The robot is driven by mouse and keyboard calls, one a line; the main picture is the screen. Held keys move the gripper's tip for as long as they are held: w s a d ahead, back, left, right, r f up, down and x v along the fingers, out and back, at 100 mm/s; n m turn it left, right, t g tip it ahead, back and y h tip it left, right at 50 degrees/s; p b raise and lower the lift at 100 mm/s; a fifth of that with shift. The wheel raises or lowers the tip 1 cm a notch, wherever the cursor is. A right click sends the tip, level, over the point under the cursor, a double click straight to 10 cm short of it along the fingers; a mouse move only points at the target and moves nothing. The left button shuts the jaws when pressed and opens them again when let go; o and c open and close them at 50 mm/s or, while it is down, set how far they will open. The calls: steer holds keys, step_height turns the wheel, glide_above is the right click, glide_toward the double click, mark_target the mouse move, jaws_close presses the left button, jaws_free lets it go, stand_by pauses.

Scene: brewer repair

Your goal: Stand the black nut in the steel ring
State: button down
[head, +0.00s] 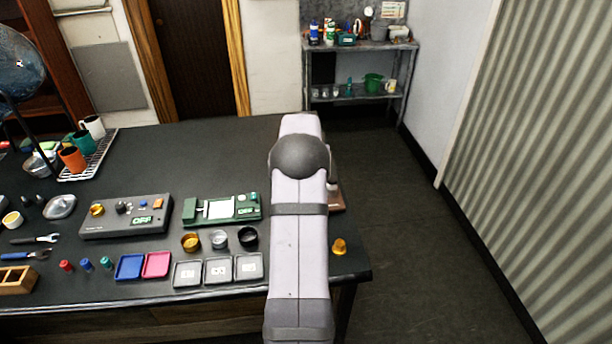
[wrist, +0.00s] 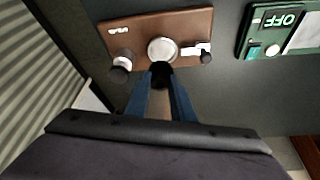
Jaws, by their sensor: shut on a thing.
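In the wrist view, my gripper (wrist: 160,88) has its two blue fingers shut on a small dark thing, which looks like the black nut (wrist: 161,72). It is at the near edge of a brown board, just in front of a round silver part. How high it is above the board I cannot tell. In the head view my arm hides the gripper and the nut. The steel ring (head: 219,239) stands on the dark table, between a brass ring (head: 190,242) and a black ring (head: 248,236), left of my arm.
The brown board (wrist: 140,30) carries the silver part (wrist: 162,50) and black-tipped parts at both sides. A green device (head: 222,209) stands behind the rings, and grey square trays (head: 218,270) lie before them. A brass-coloured nut (head: 339,246) stands near the table's right edge.

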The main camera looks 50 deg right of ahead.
steer(key=shift+f, duration=0.1)
steer(key=shift+f+b, duration=1.45)
steer(key=shift+f, duration=0.6)
steer(key=shift+f+b, duration=0.55)
steer(key=shift+f, duration=0.25)
stand_by(1.5)
steer(key=c, duration=1.1)
jaws_free()
steer(key=shift+w+a, duration=0.1)
steer(key=shift+c, duration=0.4)
steer(key=shift+r, duration=0.1)
